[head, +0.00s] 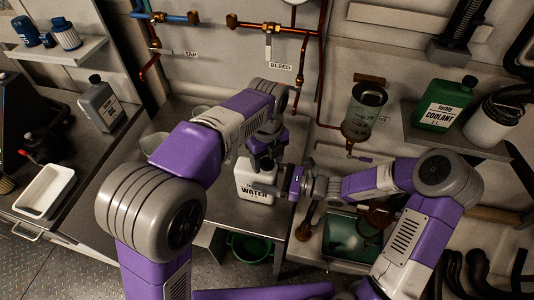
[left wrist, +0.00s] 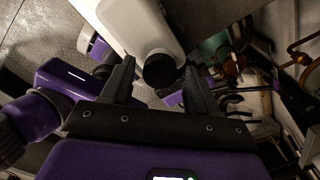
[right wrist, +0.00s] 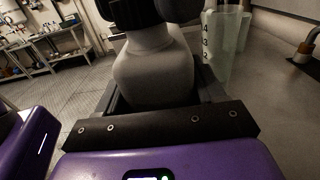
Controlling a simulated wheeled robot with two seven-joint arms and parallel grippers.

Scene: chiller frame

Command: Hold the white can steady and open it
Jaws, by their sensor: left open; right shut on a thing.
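The white can (head: 245,181), marked WATER, stands upright on the steel worktop, partly covered by my arms. My right gripper (head: 272,187) reaches in from the right and is shut on the can's body. The right wrist view shows the can's body (right wrist: 152,75) between its fingers. My left gripper (head: 264,160) is above the can's top, pointing down with its fingers apart. In the left wrist view the black cap (left wrist: 160,70) of the can lies between the open fingers, with a gap on each side. The cap is hidden in the head view.
A clear measuring jug (right wrist: 224,45) stands close to the can. A green bucket (head: 250,247) is below the worktop. A grey oil can (head: 100,104) and a white tray (head: 46,191) are at the left. A green coolant can (head: 443,104) is on the right shelf. Pipes line the wall.

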